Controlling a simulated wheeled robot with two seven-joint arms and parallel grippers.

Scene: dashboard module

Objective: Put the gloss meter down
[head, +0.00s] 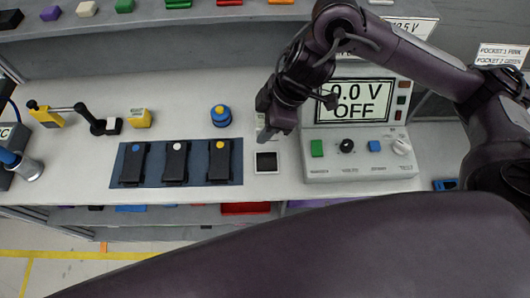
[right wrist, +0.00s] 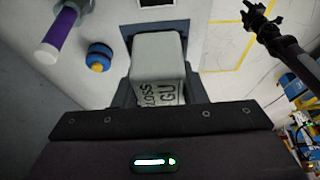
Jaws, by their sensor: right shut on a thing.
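The gloss meter (right wrist: 158,68) is a pale grey block with rounded edges and dark lettering reading "GLOSS" and "GU". In the right wrist view it sits between the fingers of my right gripper (right wrist: 160,92), which is shut on it. In the head view my right gripper (head: 268,118) points down over the bench, left of the display unit, and largely hides the meter. I cannot tell whether the meter touches the surface. A dark gripper (right wrist: 262,25), seemingly my left one, shows far off in the right wrist view; its jaws are unclear.
A white tile with a black square (head: 266,162) lies just in front of the right gripper. A blue mat (head: 228,177) with three black devices and a blue round knob-like object (head: 221,116) stand to the left. The display unit (head: 360,162) reads "0.0 V OFF".

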